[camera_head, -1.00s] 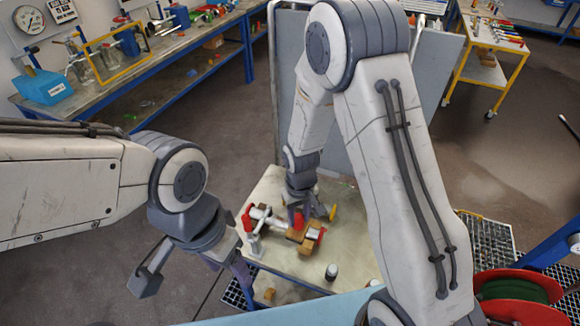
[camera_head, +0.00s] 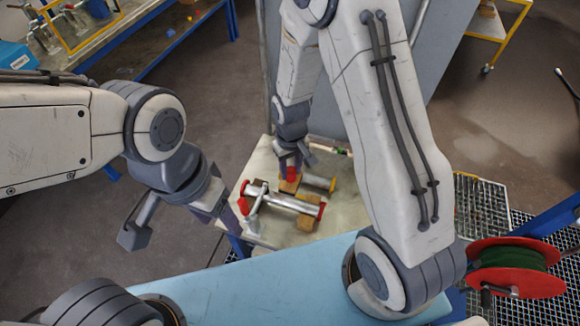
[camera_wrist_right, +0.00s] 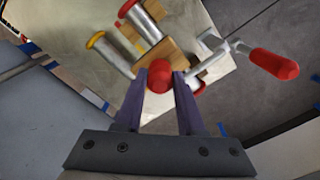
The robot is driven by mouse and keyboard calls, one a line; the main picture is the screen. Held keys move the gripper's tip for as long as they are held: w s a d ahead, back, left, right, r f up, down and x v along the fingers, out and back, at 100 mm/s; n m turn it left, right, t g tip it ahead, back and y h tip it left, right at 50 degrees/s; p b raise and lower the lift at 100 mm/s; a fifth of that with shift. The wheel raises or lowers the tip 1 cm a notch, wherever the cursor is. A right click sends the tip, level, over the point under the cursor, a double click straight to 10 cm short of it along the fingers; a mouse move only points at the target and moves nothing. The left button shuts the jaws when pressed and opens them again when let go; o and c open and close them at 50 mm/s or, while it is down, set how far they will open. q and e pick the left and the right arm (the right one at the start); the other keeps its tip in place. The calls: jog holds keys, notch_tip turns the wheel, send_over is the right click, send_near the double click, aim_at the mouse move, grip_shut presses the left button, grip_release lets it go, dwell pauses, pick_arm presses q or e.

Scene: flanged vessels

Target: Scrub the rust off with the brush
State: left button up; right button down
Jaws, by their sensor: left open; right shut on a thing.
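A silver pipe vessel (camera_head: 298,204) with a red end flange lies on the pale worktable (camera_head: 345,212), on wooden blocks. A second silver pipe with a yellow end (camera_head: 330,184) lies behind it; it also shows in the right wrist view (camera_wrist_right: 112,56). My right gripper (camera_head: 290,171) is above the far side of these parts. In the right wrist view its fingers (camera_wrist_right: 160,85) are shut on a red, round-ended thing (camera_wrist_right: 160,74); I cannot tell whether this is the brush. Rust is not clearly discernible. My left gripper (camera_head: 183,220) is open and empty, left of the table.
A silver fitting with a red grip (camera_wrist_right: 274,65) is beside the pipes. A grey panel (camera_head: 370,100) stands behind the table. A light-blue surface (camera_head: 260,280) is in front. A red hose reel (camera_head: 515,268) is at right; a tool bench (camera_head: 110,45) at upper left.

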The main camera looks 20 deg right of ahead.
jog(key=shift+f+b, duration=3.2)
jog(key=shift+f, duration=1.2)
jog(key=shift+f, duration=0.25)
